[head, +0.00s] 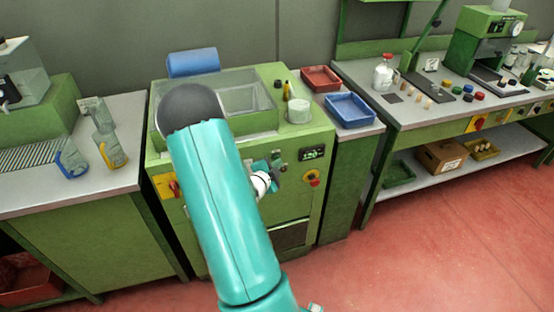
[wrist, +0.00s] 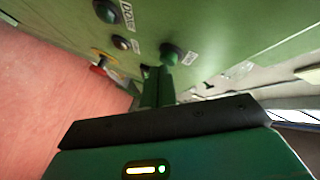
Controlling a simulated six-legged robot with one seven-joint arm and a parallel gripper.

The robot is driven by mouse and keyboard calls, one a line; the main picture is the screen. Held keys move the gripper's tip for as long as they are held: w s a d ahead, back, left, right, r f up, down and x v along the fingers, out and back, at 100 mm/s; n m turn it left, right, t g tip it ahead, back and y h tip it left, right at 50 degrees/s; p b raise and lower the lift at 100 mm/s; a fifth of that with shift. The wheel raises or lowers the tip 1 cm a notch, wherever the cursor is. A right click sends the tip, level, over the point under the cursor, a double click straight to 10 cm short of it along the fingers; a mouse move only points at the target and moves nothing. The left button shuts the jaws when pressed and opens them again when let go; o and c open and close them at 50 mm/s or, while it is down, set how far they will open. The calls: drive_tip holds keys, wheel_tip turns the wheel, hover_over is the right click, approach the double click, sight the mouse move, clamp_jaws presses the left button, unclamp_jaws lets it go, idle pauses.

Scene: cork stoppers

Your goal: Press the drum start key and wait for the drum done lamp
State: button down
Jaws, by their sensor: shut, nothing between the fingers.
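The green drum machine (head: 320,215) stands in the middle of the head view. In the wrist view its front panel carries a round green key (wrist: 170,54) with a small label too blurred to read. A dark round lamp (wrist: 107,11) sits beside a label that seems to read DONE; it looks unlit. My gripper (wrist: 153,73) is shut and empty, its fingertips close to the green key. I cannot tell whether they touch it. In the head view my gripper (head: 276,168) is at the machine's front, and my arm hides part of the panel.
A red stop button (head: 312,180) on yellow and a lit display (head: 312,154) are right of my gripper. A small amber-brown button (wrist: 120,43) is near the lamp. Red floor in front is clear.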

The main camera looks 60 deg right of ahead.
drive_tip(key=shift+w+d, duration=0.2)
idle(0.3)
drive_tip(key=shift+s+a, duration=0.1)
drive_tip(key=shift+a, duration=0.05)
drive_tip(key=shift+s+a, duration=0.5)
drive_tip(key=s+a, duration=0.3)
drive_tip(key=shift+s+a, duration=0.25)
drive_tip(key=shift+s, duration=0.05)
idle(0.5)
idle(0.8)
